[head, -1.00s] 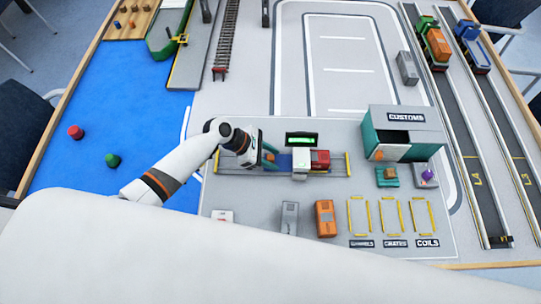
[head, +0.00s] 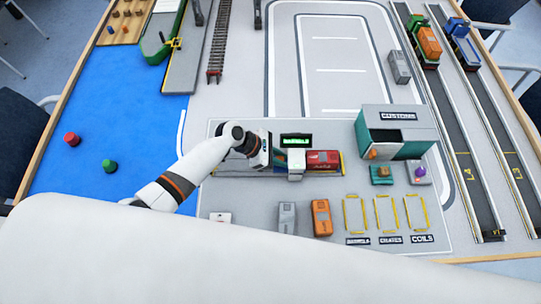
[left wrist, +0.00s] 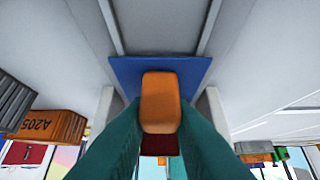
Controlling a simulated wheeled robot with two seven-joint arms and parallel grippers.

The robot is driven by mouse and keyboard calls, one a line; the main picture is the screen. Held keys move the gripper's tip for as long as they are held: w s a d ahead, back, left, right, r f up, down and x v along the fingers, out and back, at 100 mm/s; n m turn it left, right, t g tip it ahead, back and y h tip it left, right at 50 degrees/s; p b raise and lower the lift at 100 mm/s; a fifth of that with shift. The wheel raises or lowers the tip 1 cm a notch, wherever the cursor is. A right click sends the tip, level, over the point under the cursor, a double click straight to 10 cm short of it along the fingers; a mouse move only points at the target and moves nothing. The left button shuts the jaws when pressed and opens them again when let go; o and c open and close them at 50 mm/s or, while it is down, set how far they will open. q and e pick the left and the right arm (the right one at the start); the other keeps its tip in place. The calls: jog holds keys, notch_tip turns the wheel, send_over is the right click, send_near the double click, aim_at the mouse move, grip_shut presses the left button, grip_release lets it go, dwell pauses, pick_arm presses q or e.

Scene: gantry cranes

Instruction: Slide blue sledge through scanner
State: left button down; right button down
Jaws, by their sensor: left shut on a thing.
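The scanner (head: 296,163) is a small white arch over a track, with a lit green display (head: 297,141) behind it. A red container (head: 323,158) stands on the track just right of the arch, near the track's right end. My left gripper (head: 279,157) is close against the arch's left side. In the left wrist view its teal fingers are shut on an orange handle (left wrist: 159,102). My right gripper is not in view.
The teal-and-grey customs shed (head: 400,117) stands right of the track. A grey container (head: 287,217) and an orange container (head: 322,217) stand in front. Yellow-marked bays (head: 387,212) are empty. A green ship (head: 159,45) is at the far left.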

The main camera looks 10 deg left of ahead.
pick_arm(q)
jog(key=shift+d, duration=0.15)
jog(key=c, duration=1.3)
grip_release()
jog(key=shift+d, duration=0.15)
jog(key=v, duration=1.2)
jog(key=shift+f, duration=0.1)
